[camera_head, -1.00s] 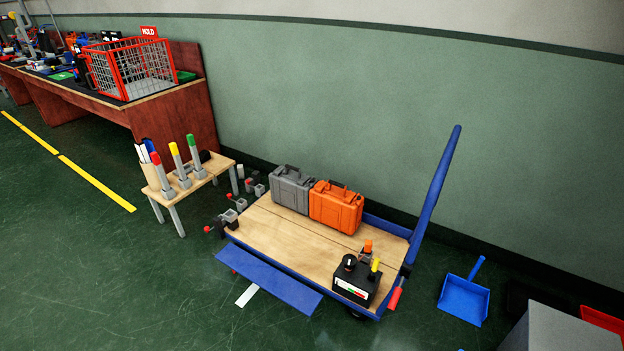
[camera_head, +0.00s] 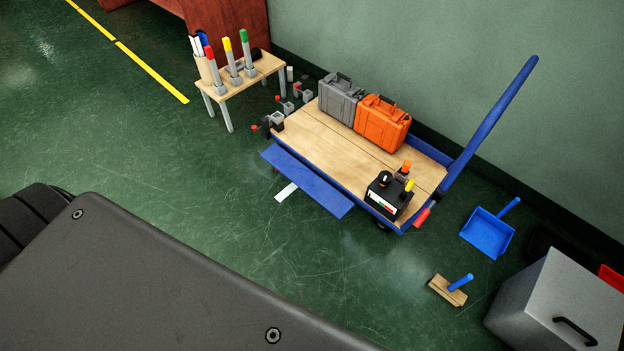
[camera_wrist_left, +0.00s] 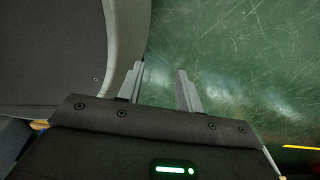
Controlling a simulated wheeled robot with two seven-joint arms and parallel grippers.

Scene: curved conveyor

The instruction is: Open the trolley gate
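The trolley (camera_head: 333,137) has a wooden deck, a blue frame and a tilted blue handle (camera_head: 492,120) at its right end. A flat blue panel (camera_head: 307,182), apparently the gate, runs along the near long side, slanting outward and down from the deck edge. A red grip (camera_head: 422,218) is at the trolley's near right corner. In the left wrist view my left gripper (camera_wrist_left: 161,85) is open and empty over bare green floor, with its two fingers apart. Neither gripper shows in the head view, and my right gripper is out of sight.
Grey (camera_head: 341,101) and orange (camera_head: 382,124) cases and a black box (camera_head: 386,199) stand on the deck. A small table (camera_head: 240,83) is at left. A dustpan (camera_head: 487,234), brush (camera_head: 447,291) and grey cabinet (camera_head: 560,300) are at right.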

